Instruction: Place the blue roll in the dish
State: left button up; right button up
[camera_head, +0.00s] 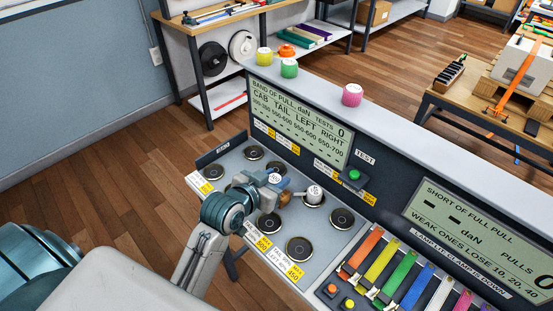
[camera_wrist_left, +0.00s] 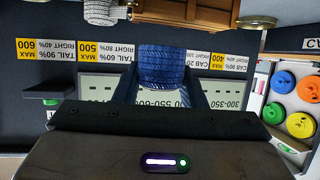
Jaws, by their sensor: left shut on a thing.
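My left gripper (camera_head: 283,187) is over the grey panel of dishes in the head view. In the left wrist view its fingers (camera_wrist_left: 162,90) are shut on the blue roll (camera_wrist_left: 162,66), one on each side. In the head view the blue roll (camera_head: 284,182) is partly hidden by the gripper. Several round dark dishes are set in the panel, such as a front dish (camera_head: 299,249) and a right dish (camera_head: 342,218). A white-topped roll (camera_head: 315,191) sits in another dish. I cannot tell which dish is meant. My right gripper is not in view.
The console's display wall (camera_head: 300,125) rises behind the dishes. Yellow (camera_head: 264,56), orange (camera_head: 286,50), green (camera_head: 289,68) and pink (camera_head: 352,95) rolls stand on its top ledge. A green button (camera_head: 354,175) and coloured straps (camera_head: 382,260) are to the right.

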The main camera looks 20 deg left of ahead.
pick_arm(q)
jog(key=w+a+p, duration=0.1)
jog(key=w, duration=0.2)
jog(key=w+a, duration=0.2)
jog(key=w, duration=0.2)
jog(key=w+a+f+p, duration=0.1)
jog(key=w, duration=0.2)
jog(key=shift+w+a+p, duration=0.25)
jog(key=shift+a+p, duration=0.05)
jog(key=shift+w+a+f, duration=0.1)
jog(key=shift+w, duration=0.05)
notch_tip(320, 180, down, 3)
jog(key=shift+p, duration=0.6)
jog(key=shift+f, duration=0.2)
jog(key=shift+f, duration=0.1)
jog(key=shift+f+b, duration=0.35)
jog(key=shift+f, duration=0.15)
jog(key=o, duration=1)
jog(key=shift+f, duration=0.15)
